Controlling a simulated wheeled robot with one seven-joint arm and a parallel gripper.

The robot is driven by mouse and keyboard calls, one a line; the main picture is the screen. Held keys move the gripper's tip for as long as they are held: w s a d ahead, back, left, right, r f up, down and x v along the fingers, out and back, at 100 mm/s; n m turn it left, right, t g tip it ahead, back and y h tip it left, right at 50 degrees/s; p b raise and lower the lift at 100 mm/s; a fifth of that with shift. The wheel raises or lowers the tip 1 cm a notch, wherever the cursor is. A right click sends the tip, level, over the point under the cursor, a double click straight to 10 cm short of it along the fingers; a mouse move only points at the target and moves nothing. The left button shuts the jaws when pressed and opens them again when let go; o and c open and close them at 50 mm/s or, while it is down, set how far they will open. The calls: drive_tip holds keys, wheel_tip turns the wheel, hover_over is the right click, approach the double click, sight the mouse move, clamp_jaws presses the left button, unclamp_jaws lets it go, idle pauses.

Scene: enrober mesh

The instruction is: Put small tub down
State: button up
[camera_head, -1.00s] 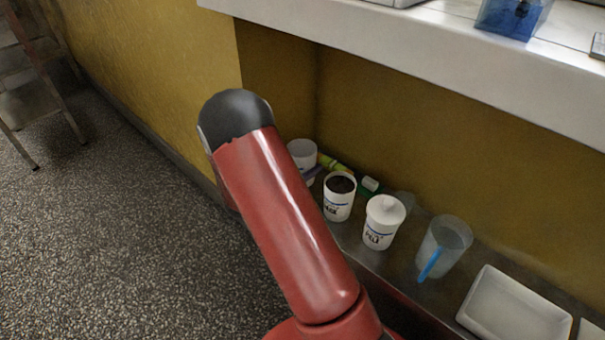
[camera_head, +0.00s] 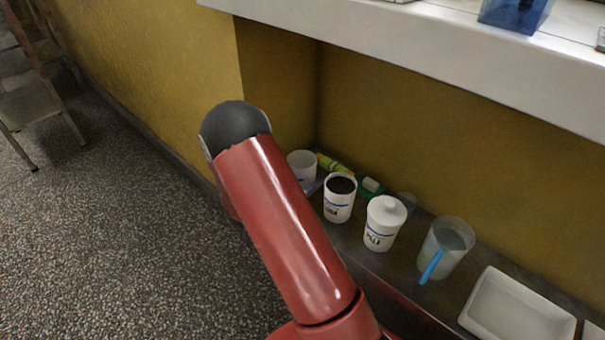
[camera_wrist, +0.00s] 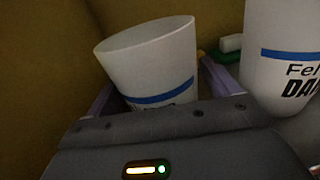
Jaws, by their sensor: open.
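The small tub is a white open-topped tub (camera_wrist: 150,62) with a blue band. In the wrist view it stands between the two purplish fingers of my gripper (camera_wrist: 158,88), which is open around it. It looks tilted in that view, and its base is hidden behind the gripper body. In the head view the same tub (camera_head: 302,163) shows at the far left end of the metal shelf (camera_head: 365,262), partly behind my red arm. One finger shows just below it there. Whether its base rests fully on the shelf cannot be seen.
A white tub with dark contents (camera_head: 339,205) stands close to the right; it is labelled in the wrist view (camera_wrist: 282,60). Beyond are a lidded white tub (camera_head: 383,225), a clear jug with a blue handle (camera_head: 450,240) and a white tray (camera_head: 515,310). Green and yellow items (camera_head: 335,165) lie behind.

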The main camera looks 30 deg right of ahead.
drive_tip(key=shift+r, duration=0.1)
drive_tip(key=shift+a, duration=0.25)
drive_tip(key=p+v, duration=0.2)
drive_tip(key=v, duration=0.9)
drive_tip(key=s+d+r+m+g+y, duration=0.3)
drive_tip(key=s+r+m+g+y, duration=0.45)
drive_tip(key=s+r+m, duration=0.5)
drive_tip(key=s+a+r+m+t+y, duration=0.7)
drive_tip(key=s+r+m+t+y, duration=0.1)
drive_tip(key=s+y, duration=0.2)
drive_tip(key=shift+s+a, duration=0.3)
drive_tip(key=shift+s, duration=0.25)
drive_tip(key=shift+r, duration=0.25)
